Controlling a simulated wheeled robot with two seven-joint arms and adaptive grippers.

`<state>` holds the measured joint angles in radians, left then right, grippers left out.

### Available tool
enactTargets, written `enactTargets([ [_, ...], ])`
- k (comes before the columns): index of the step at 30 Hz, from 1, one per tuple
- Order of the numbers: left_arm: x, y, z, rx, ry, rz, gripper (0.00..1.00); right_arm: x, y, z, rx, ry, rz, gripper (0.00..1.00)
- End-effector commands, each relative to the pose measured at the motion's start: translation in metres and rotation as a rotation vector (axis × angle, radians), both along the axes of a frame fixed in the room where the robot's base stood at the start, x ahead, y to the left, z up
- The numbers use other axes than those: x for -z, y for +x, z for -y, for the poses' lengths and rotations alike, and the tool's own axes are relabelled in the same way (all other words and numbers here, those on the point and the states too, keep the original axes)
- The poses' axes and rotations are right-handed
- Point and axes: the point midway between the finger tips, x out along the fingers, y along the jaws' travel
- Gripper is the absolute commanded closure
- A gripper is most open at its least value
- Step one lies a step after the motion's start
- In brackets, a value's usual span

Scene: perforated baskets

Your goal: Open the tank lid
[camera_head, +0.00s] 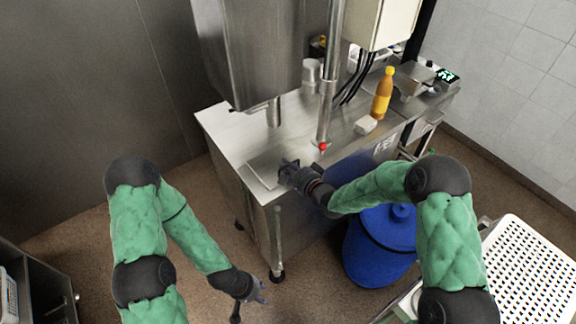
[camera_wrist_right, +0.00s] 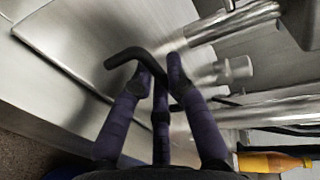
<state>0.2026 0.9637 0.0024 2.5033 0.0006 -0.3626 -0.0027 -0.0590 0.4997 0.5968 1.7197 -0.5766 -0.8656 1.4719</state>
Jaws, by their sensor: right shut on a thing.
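The tank is a steel cabinet (camera_head: 235,140) with a flat steel lid (camera_head: 262,172) set in its near top corner. The lid (camera_wrist_right: 85,35) also shows as a bare metal panel in the right wrist view, and it looks closed. A black bent handle (camera_wrist_right: 122,55) stands out over it. My right gripper (camera_head: 290,168) is at the lid's right edge. In the right wrist view its purple fingers (camera_wrist_right: 160,72) are shut on the black handle. My left gripper (camera_head: 262,290) hangs low in front of the tank, apart from it, with its fingers spread and empty.
A steel column (camera_head: 331,75) with a red knob (camera_head: 322,146) rises beside my right gripper. An orange bottle (camera_head: 383,95) and a white block (camera_head: 365,125) stand farther back. A blue barrel (camera_head: 380,245) is under my right arm; a white perforated basket (camera_head: 530,270) is at right.

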Motion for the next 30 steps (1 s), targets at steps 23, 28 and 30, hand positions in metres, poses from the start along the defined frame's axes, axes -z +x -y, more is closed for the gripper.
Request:
enactTargets([
  [23, -0.091, 0.000, 0.000, 0.000, 0.000, 0.000, 0.60, -0.054, 0.020, -0.014, -0.001, -0.207, -0.278, 1.00],
  [28, -0.106, 0.000, 0.000, 0.000, 0.000, 0.000, 0.60, -0.060, 0.026, -0.018, -0.002, -0.263, -0.353, 1.00],
  [30, -0.110, 0.000, 0.000, 0.000, 0.000, 0.000, 0.60, -0.062, 0.028, -0.020, -0.001, -0.281, -0.379, 1.00],
])
